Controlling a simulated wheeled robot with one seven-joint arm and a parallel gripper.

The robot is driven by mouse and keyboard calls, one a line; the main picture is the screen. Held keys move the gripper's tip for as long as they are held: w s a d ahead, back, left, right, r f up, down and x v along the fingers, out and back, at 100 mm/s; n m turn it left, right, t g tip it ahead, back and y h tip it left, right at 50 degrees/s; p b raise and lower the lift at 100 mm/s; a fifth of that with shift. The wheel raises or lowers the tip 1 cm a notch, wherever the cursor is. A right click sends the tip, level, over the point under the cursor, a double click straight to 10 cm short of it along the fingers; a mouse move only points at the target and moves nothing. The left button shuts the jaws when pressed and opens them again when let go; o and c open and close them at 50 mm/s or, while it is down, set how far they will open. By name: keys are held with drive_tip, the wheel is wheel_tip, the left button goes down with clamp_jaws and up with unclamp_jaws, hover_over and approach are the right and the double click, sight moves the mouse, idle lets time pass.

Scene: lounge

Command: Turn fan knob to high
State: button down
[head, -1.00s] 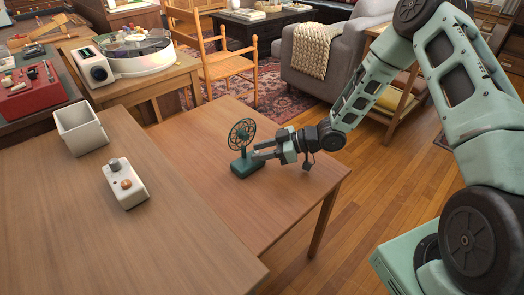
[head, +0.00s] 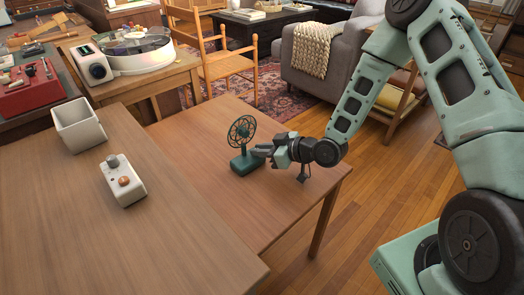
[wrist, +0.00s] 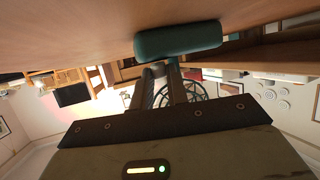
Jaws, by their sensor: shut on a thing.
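A small dark green desk fan (head: 241,132) stands upright on the wooden table, its round cage above a block-like base (head: 245,162). My gripper (head: 259,151) reaches in from the right, its fingertips against the fan just above the base. In the wrist view the picture is turned over: the fan's base (wrist: 178,40) hangs at the top and its cage (wrist: 190,92) shows behind the fingers. My gripper (wrist: 164,68) is shut on the fan knob there. The knob itself is hidden by the fingertips, so its setting cannot be seen.
The fan's table (head: 285,195) is bare around it. On the adjoining table at left are a white box with knobs (head: 123,184) and an open white bin (head: 79,127). A wooden chair (head: 226,62) and a grey armchair (head: 312,80) stand behind.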

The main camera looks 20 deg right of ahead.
drive_tip(key=m+t+h, duration=0.2)
drive_tip(key=m+h, duration=0.1)
drive_tip(key=shift+s+a+m+h, duration=0.2)
drive_tip(key=shift+a+m+h, duration=0.1)
drive_tip(key=shift+a, duration=0.05)
drive_tip(key=shift+a+m+t+h, duration=0.15)
drive_tip(key=shift+m+t+h, duration=0.65)
drive_tip(key=shift+m+h, duration=1.2)
drive_tip(key=shift+h, duration=0.3)
drive_tip(key=c, duration=1.4)
unclamp_jaws()
drive_tip(key=shift+o, duration=0.2)
